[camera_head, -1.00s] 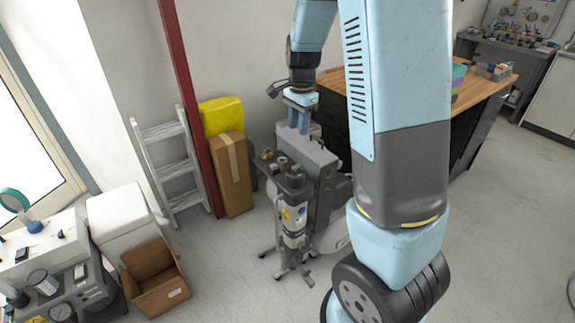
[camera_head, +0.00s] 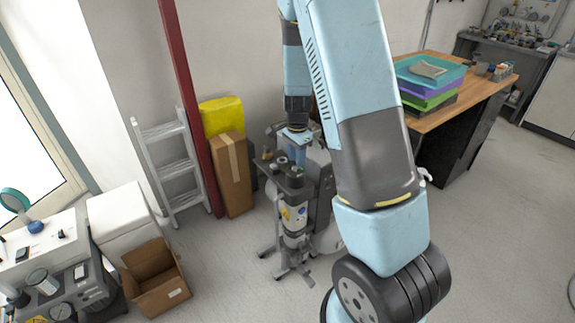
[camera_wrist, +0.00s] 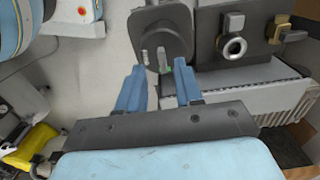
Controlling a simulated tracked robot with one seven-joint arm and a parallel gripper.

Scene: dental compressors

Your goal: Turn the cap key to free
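The dental compressor unit (camera_head: 293,213) stands on a wheeled base at the centre of the head view. In the wrist view, a dark rounded plate (camera_wrist: 160,22) lies just beyond the fingertips. A small upright grey piece that looks like the cap key (camera_wrist: 162,58), with a green mark near its foot, stands on it between the finger lines. My gripper (camera_wrist: 159,72) is open, with its two blue fingers apart and nothing held. Contact with the key cannot be told. In the head view my gripper (camera_head: 297,156) is over the unit's top, partly hiding it.
A ringed fitting (camera_wrist: 233,46) and a brass-coloured knob (camera_wrist: 280,30) sit right of the plate. A cardboard box (camera_head: 156,277) lies open on the floor at left. A workbench (camera_head: 470,88) with stacked trays (camera_head: 428,88) stands at right. Floor in front is clear.

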